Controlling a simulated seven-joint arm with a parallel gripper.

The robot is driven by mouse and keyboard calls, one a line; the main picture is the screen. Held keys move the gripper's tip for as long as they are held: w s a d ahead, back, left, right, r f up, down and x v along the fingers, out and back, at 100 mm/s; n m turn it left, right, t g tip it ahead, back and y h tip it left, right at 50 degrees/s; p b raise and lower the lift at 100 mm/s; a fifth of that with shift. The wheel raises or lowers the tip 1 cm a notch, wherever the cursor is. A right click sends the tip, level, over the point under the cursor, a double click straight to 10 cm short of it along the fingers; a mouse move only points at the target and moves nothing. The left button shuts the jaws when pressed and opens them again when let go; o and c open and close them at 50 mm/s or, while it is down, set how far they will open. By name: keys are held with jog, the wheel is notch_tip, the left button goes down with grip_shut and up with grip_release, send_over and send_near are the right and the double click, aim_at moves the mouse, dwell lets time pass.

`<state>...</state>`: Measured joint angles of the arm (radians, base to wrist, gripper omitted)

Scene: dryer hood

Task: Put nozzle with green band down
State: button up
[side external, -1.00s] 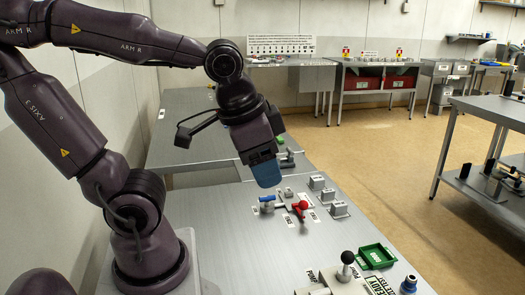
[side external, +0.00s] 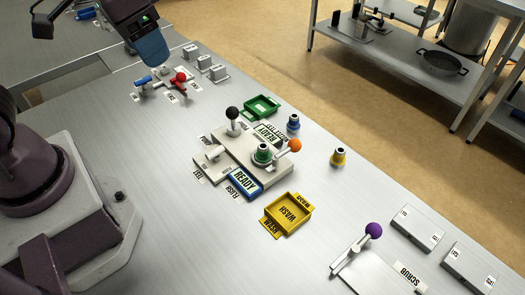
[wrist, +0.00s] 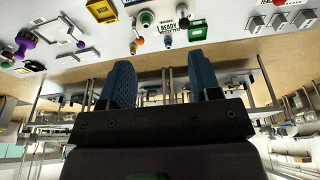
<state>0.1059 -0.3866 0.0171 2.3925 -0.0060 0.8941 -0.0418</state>
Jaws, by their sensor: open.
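The nozzle with green band (side external: 263,153) stands upright on the pale fixture (side external: 224,150), beside an orange-knobbed lever (side external: 295,146). It also shows near the top of the wrist view (wrist: 147,18). My gripper (side external: 155,58) hangs at the upper left of the side view, near the red-knobbed lever (side external: 181,77) and well apart from the nozzle. In the wrist view its two blue fingers (wrist: 164,75) are spread with nothing between them.
A blue-banded nozzle (side external: 293,123) and a yellow-banded nozzle (side external: 339,157) stand on the bench. A green tray (side external: 276,108) lies behind the fixture, a yellow tray (side external: 303,219) in front. A purple-knobbed lever (side external: 373,230) is at front right. Bare bench separates them.

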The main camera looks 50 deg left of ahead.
jog(key=w+d+f+n+g, duration=0.2)
jog(key=w+d+f+n, duration=0.15)
jog(key=w+f, duration=0.3)
jog(key=n, duration=1.5)
send_over(263, 146)
jog(key=w, duration=0.1)
notch_tip(263, 146, down, 8)
jog(key=shift+g, duration=0.4)
notch_tip(263, 146, down, 8)
jog(key=shift+s+d+r, duration=0.1)
jog(key=shift+d+r, duration=0.05)
jog(key=shift+r, duration=0.05)
jog(key=f, duration=0.4)
jog(key=shift+s+f, duration=0.15)
jog(key=shift+s, duration=0.25)
jog(key=shift+f, duration=0.45)
jog(key=c, duration=1)
grip_shut()
jog(key=shift+r, duration=0.15)
